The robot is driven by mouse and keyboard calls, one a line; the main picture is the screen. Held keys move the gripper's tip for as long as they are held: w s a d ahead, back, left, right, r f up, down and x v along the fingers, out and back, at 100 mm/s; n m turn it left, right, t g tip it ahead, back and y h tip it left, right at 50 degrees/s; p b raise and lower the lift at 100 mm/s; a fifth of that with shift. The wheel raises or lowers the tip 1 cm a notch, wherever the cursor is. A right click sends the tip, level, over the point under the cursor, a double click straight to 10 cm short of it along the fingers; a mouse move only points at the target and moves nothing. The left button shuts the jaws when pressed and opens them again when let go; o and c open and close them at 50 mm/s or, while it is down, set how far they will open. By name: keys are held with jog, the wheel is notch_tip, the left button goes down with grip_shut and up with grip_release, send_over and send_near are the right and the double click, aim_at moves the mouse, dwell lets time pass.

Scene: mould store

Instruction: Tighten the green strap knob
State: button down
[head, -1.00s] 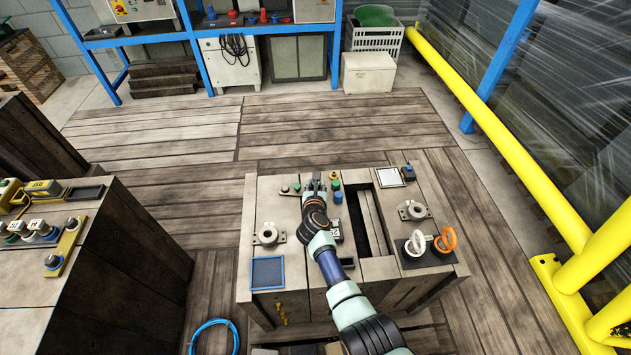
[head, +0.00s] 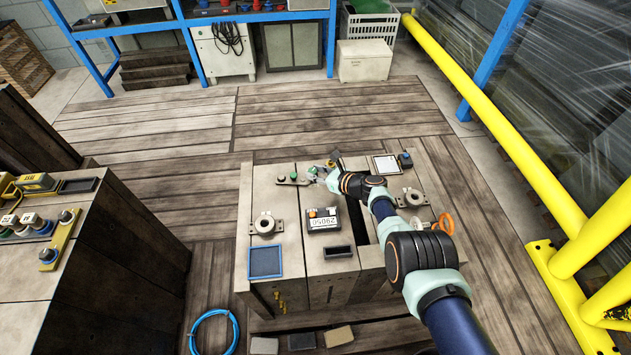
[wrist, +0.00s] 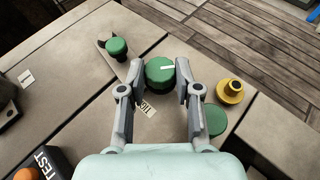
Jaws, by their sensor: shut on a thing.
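In the wrist view a round green knob (wrist: 160,70) with a white mark on top sits between my fingers on the grey mould block. My gripper (wrist: 160,80) is shut on it, one finger on each side. A smaller green knob (wrist: 117,47) stands apart at the upper left, on a small dark plate. Another green knob (wrist: 214,118) lies right of my right finger, partly covered by it. A small label (wrist: 148,108) lies below the held knob. In the head view my gripper (head: 319,178) is at the block's far side; the held knob is mostly hidden there.
A brass-coloured flanged part (wrist: 231,90) is near my right finger. A yellow rail (head: 520,150) runs along the right.

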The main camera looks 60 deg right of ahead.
jog(key=y+b, duration=0.1)
jog(key=b, duration=0.1)
jog(key=n+b, duration=0.1)
jog(key=b, duration=0.1)
jog(key=shift+d+f+n+y, duration=0.2)
jog(key=shift+f+n+y, duration=0.1)
jog(key=shift+y, duration=0.1)
jog(key=shift+r+n+y+b, duration=0.3)
jog(key=shift+n+y+b, duration=0.15)
jog(key=shift+b, duration=0.3)
jog(key=shift+r, duration=0.2)
jog(key=c, duration=0.8)
grip_release()
jog(key=shift+a+f, duration=0.1)
jog(key=shift+s, duration=0.1)
jog(key=shift+s, duration=0.35)
jog(key=v, duration=1.1)
